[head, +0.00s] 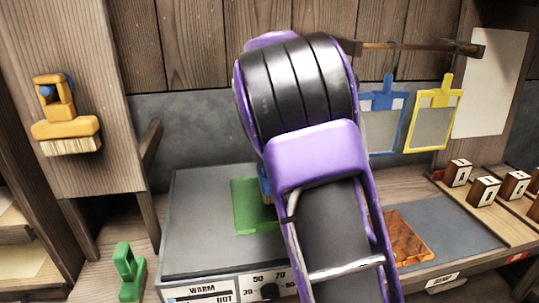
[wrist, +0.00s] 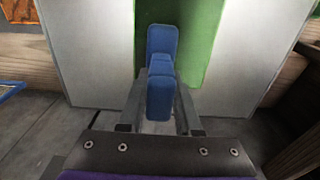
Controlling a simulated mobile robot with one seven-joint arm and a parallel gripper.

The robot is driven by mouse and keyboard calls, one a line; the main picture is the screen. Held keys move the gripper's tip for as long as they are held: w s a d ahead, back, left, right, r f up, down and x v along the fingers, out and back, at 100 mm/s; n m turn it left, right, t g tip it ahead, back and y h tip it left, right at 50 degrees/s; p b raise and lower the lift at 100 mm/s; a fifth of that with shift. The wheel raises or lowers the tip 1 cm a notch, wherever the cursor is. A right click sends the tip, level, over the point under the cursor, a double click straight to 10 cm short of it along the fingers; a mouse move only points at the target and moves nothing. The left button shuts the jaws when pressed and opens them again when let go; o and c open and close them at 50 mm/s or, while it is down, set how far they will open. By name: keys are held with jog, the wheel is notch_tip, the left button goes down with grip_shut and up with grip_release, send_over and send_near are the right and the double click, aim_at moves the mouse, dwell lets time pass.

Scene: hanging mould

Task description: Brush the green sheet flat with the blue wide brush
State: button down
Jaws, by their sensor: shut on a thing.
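The green sheet (head: 250,210) lies on the grey top of the hot plate (head: 200,228); my arm hides its right part. In the wrist view the green sheet (wrist: 205,40) runs beneath the blue wide brush (wrist: 160,48). My gripper (wrist: 160,88) is shut on the brush's blue handle, with a finger on each side. Only a sliver of the blue brush shows beside my arm in the head view. Its bristles are hidden, so I cannot tell whether they touch the sheet.
An orange brush (head: 65,128) hangs on the left post. A green brush (head: 128,272) stands left of the plate. Blue (head: 387,120) and yellow (head: 433,120) frames hang from a rod. A brown slab (head: 408,238) and several lettered blocks (head: 484,192) are at the right.

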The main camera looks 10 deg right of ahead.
notch_tip(320, 180, up, 4)
jog(key=shift+f+p, duration=0.15)
jog(key=shift+p, duration=1)
notch_tip(320, 180, up, 5)
jog(key=p, duration=0.4)
jog(key=shift+f, duration=0.1)
jog(key=shift+a, duration=0.1)
jog(key=shift+f, duration=0.1)
